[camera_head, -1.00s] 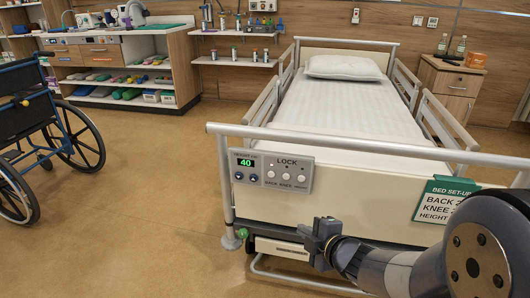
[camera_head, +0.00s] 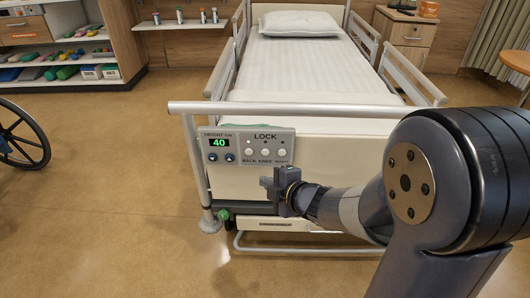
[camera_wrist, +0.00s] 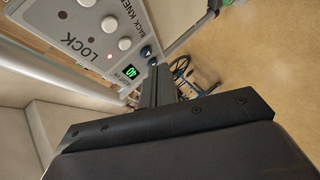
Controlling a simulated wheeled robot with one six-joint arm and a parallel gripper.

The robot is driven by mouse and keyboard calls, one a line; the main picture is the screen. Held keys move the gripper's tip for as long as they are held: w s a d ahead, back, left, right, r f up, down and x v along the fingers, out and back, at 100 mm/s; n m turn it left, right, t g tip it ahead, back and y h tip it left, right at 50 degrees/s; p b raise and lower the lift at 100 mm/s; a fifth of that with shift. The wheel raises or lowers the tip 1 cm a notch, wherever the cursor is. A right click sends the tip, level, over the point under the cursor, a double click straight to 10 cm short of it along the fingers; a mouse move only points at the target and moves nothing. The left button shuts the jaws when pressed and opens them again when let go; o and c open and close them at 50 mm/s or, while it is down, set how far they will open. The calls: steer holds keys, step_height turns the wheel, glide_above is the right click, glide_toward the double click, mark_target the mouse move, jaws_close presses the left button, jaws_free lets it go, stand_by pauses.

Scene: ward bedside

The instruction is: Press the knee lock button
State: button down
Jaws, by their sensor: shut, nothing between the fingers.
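The control panel (camera_head: 245,147) on the bed's foot end reads "40" and carries a LOCK row of three white round buttons. The knee lock button (camera_head: 265,152) is the middle one, and it also shows in the wrist view (camera_wrist: 109,24). The back lock button (camera_head: 249,152) is to its left; in the wrist view a red light glows beside it. The height lock button (camera_head: 281,152) is to its right. Two blue buttons (camera_head: 221,157) sit under the display. My gripper (camera_head: 267,182) is shut and empty, just below the LOCK row in the head view, apart from the panel.
The bed's foot rail (camera_head: 330,109) runs above the panel. A bed caster (camera_head: 225,216) and lower frame bar (camera_head: 300,250) are below. A wheelchair (camera_head: 20,140) stands at the left, with shelving (camera_head: 65,60) behind.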

steer(key=shift+w+d+p, duration=0.15)
steer(key=shift+w+p, duration=0.9)
steer(key=shift+w, duration=3.05)
steer(key=shift+w, duration=0.1)
steer(key=shift+w, duration=0.3)
steer(key=shift+w+p, duration=0.3)
steer(key=shift+w, duration=0.1)
steer(key=shift+s, duration=0.15)
steer(key=shift+s+b, duration=0.3)
steer(key=shift+s, duration=0.35)
steer(key=s+b, duration=0.1)
steer(key=s, duration=0.4)
steer(key=shift+b, duration=0.3)
